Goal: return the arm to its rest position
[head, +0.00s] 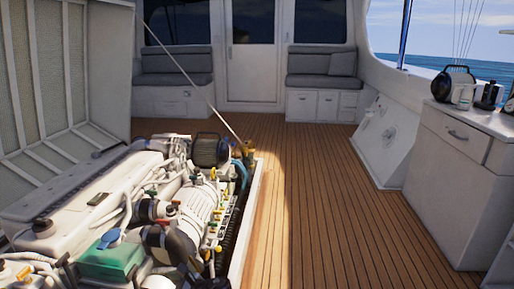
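Neither of my grippers and no part of my arms that I can make out is in the head view. The white engine (95,190) sits in the open hatch at the lower left, with hoses, a green box (112,262) and small coloured caps on it. A dark round filter (210,150) stands at its far end. The raised hatch cover (45,80) stands behind it on the left, and a thin strut (185,75) rises at a slant over the engine.
The wooden deck (320,200) is clear to the right of the hatch. A white cabinet (455,190) with items on top, including a dark round device (453,83), stands at the right. Grey cushioned benches (175,65) and a white door (252,60) are at the back.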

